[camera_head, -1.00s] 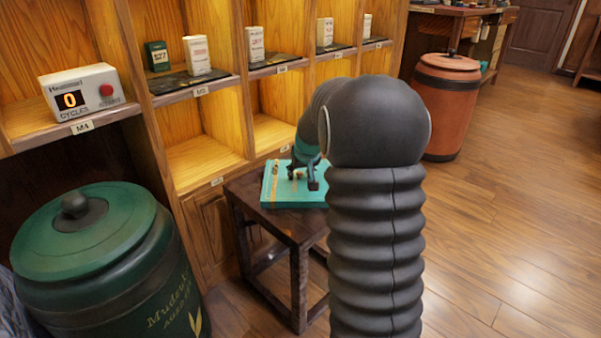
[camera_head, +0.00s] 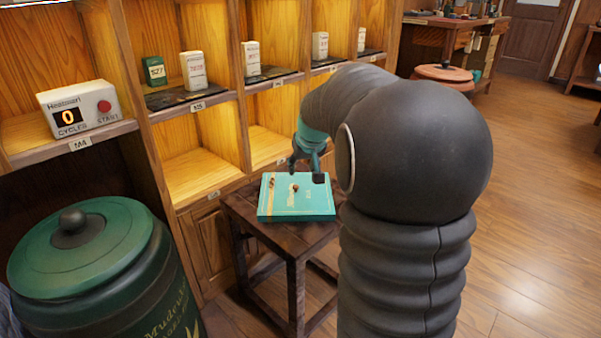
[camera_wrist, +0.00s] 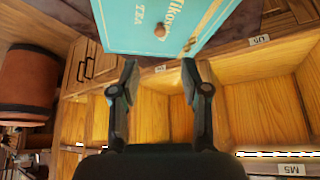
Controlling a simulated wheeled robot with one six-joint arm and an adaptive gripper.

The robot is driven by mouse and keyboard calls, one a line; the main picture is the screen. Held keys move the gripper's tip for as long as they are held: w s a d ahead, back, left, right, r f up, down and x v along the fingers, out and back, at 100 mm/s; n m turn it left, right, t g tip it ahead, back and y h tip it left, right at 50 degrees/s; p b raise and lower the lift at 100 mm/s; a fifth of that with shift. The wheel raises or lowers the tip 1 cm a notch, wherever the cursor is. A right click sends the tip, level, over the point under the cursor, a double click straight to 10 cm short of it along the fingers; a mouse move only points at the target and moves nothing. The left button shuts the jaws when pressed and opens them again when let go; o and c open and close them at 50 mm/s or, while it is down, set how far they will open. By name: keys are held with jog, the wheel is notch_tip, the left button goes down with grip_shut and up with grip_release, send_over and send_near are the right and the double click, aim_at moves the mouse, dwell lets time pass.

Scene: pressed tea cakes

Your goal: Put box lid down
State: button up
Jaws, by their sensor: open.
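The teal box lid (camera_head: 290,205) lies flat on a small dark wooden table (camera_head: 240,206), with a small brown knob on its top and printed lettering. My gripper (camera_head: 306,168) is open and empty, above the lid's far edge in the head view. In the wrist view my gripper (camera_wrist: 156,78) has its two fingers spread with nothing between them. Whether a box lies under the lid cannot be told.
Wooden shelves (camera_head: 200,165) with small tea packets stand right behind the table. A cycle counter box (camera_head: 80,109) sits on the left shelf. A green drum (camera_head: 90,270) stands at left, a reddish drum (camera_head: 445,74) at back right. Floor at right is clear.

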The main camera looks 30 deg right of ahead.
jog(key=shift+s+r, duration=0.2)
jog(key=s+a+r, duration=0.3)
jog(key=s+a, duration=0.5)
jog(key=s+a+f, duration=0.1)
jog(key=s+a, duration=0.2)
jog(key=s, duration=0.4)
jog(key=s+a+f+n, duration=0.1)
jog(key=s+a, duration=0.2)
jog(key=s, duration=0.5)
jog(key=s+a+f+n+y, duration=0.1)
jog(key=s+a, duration=0.3)
jog(key=s, duration=0.3)
jog(key=shift+s+f, duration=0.4)
